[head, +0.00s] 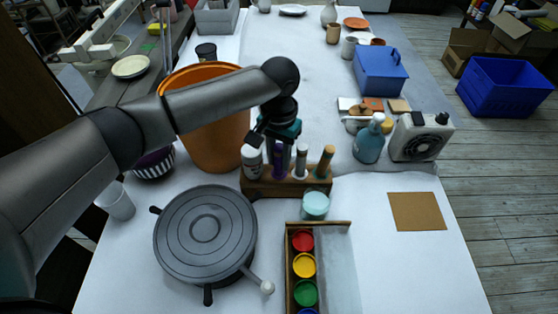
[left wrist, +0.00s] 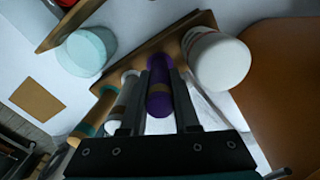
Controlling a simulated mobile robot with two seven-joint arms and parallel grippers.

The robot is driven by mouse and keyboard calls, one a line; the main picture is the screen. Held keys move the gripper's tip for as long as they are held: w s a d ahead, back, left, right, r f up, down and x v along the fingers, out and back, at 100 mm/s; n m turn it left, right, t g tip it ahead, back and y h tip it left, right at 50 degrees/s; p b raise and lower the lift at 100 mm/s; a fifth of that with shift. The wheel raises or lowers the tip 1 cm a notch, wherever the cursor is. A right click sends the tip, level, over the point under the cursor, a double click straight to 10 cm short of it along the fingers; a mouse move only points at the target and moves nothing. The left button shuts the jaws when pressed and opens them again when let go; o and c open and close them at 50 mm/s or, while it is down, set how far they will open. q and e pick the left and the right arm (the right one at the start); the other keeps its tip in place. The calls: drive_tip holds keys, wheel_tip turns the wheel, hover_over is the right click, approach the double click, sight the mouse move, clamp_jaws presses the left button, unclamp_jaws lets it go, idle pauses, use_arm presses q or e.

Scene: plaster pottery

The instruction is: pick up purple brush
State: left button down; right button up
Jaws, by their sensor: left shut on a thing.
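The purple brush (head: 278,162) stands upright in a wooden holder (head: 262,188) near the middle of the table. My left gripper (head: 277,143) reaches down over it from above. In the left wrist view the two fingers (left wrist: 157,92) lie on either side of the purple handle (left wrist: 158,72), shut on it. The brush still appears to stand in the holder. Its lower end is hidden. My right gripper is not in view.
A white bottle (head: 251,161), a white-handled brush (head: 300,162) and a wooden-handled brush (head: 325,161) stand close around it. An orange bucket (head: 213,150) is behind left, a grey turntable (head: 205,235) in front left. Paint jars (head: 304,265) are in front.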

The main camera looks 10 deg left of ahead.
use_arm(q)
wheel_tip(320, 180, up, 20)
drive_tip(key=p, duration=0.4)
drive_tip(key=shift+p, duration=0.3)
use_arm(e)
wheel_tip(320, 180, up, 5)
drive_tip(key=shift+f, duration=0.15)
